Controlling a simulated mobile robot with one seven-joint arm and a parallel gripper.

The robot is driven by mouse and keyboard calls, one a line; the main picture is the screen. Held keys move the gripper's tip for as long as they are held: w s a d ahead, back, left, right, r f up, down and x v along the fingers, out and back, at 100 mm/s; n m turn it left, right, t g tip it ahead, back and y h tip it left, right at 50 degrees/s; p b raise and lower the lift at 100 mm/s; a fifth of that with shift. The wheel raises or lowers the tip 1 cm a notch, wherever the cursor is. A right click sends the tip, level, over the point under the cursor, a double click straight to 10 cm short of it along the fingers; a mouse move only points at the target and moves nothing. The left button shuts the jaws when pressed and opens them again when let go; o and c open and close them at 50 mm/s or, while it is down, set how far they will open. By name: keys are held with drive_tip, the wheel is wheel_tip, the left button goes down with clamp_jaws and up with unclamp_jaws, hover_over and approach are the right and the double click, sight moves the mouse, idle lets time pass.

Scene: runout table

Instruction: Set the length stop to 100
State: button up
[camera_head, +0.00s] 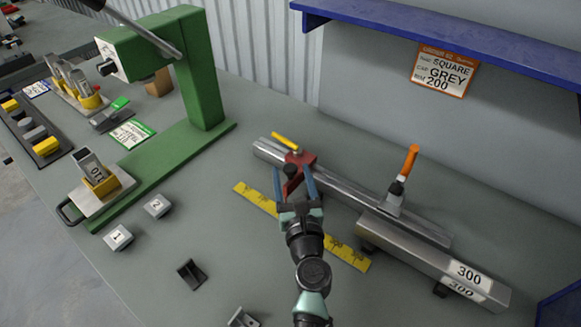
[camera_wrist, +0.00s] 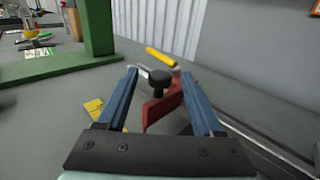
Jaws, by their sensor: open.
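The length stop is a red block (camera_head: 306,158) with a black knob and a yellow lever (camera_head: 284,141), on a grey rail (camera_head: 345,188) near its left end. The stop also shows in the wrist view (camera_wrist: 157,110), with its black knob (camera_wrist: 160,79) upright. My gripper (camera_head: 293,169) is open, one blue finger on each side of the knob and the red arm. I cannot tell whether the fingers touch the stop. A yellow scale (camera_head: 252,197) lies along the table before the rail; my arm hides its middle, and its figures are too small to read.
A grey square bar (camera_head: 415,250) marked 300 lies at the right, near an orange-handled clamp (camera_head: 408,164). A card (camera_head: 441,71) reading square, grey, 200 hangs below a blue shelf (camera_head: 440,32). A green press (camera_head: 206,85) stands left. Numbered blocks (camera_head: 157,206) lie on the table.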

sight(292, 166)
drive_tip(key=shift+w+a, duration=0.2)
drive_tip(key=shift+w, duration=1.15)
clamp_jaws()
idle(0.5)
